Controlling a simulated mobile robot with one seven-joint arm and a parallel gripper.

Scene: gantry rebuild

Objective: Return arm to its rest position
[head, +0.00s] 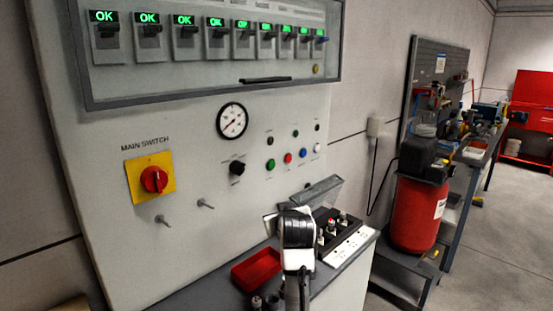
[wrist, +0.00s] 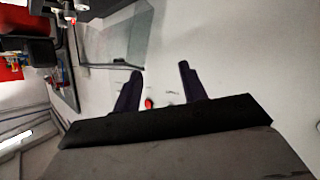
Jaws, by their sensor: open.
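My arm's end shows at the lower middle of the head view, in front of the grey control panel (head: 90,190) and above the desk ledge. It hides part of the ledge. My gripper (wrist: 160,68) shows in the wrist view with its two dark fingers spread apart and nothing held between them. A pale surface lies beyond the fingers, and a small red thing (wrist: 149,103) shows between them, too small to name. The fingers cannot be made out in the head view.
A red tray (head: 256,268) and a black switch box with a raised clear lid (head: 322,190) sit close to my arm. The panel carries a red main switch (head: 153,179) and a gauge (head: 232,120). A red compressor (head: 413,212) stands right; open floor lies beyond.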

